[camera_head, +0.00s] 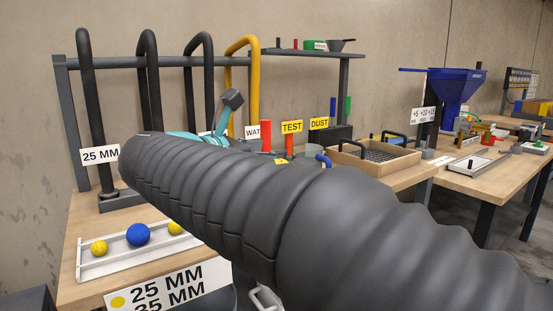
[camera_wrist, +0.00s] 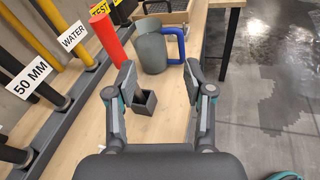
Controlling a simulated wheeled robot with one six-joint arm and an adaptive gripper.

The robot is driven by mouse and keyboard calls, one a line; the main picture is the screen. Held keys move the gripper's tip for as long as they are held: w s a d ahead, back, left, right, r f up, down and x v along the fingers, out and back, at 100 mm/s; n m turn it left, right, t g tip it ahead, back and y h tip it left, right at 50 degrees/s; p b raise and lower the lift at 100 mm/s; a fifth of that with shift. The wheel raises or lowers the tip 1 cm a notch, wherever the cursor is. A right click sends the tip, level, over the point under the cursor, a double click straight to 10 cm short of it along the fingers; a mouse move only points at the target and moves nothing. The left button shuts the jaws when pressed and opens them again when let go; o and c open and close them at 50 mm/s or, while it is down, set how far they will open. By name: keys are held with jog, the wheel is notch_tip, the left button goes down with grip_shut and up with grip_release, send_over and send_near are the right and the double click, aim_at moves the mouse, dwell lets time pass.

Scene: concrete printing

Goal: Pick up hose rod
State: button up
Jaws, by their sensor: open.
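No separate piece is clearly recognisable as the hose rod. Black hoses (camera_head: 92,120) and a yellow hose (camera_head: 254,90) hang looped over a rack in the head view, and the lower ends of a black hose (camera_wrist: 32,57) and a yellow hose (camera_wrist: 75,38) show at left in the wrist view. A red cylinder (camera_wrist: 108,38) stands beside the "WATER" label. My gripper (camera_wrist: 160,82) is open and empty, its fingers apart above the bench, right of the hoses and the red cylinder. In the head view my arm hides much of the bench.
A grey mug (camera_wrist: 152,50) with a blue handle stands just beyond the fingers. A small dark open box (camera_wrist: 143,101) lies between them. A white tray (camera_head: 105,260) holds yellow and blue balls. A wooden tray (camera_head: 375,172) sits further right. The bench's right edge drops to the floor.

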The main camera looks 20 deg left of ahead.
aim_at(262, 123)
jog(key=s+a+r+n+t, duration=0.2)
jog(key=s+a+r+n, duration=0.1)
jog(key=a, duration=0.4)
jog(key=x, duration=0.8)
jog(key=shift+w+a, duration=0.2)
jog(key=shift+w, duration=0.2)
jog(key=shift+r+x, duration=0.15)
jog(key=shift+x, duration=1.15)
jog(key=shift+r+x, duration=0.2)
jog(key=shift+x, duration=1.15)
grip_shut()
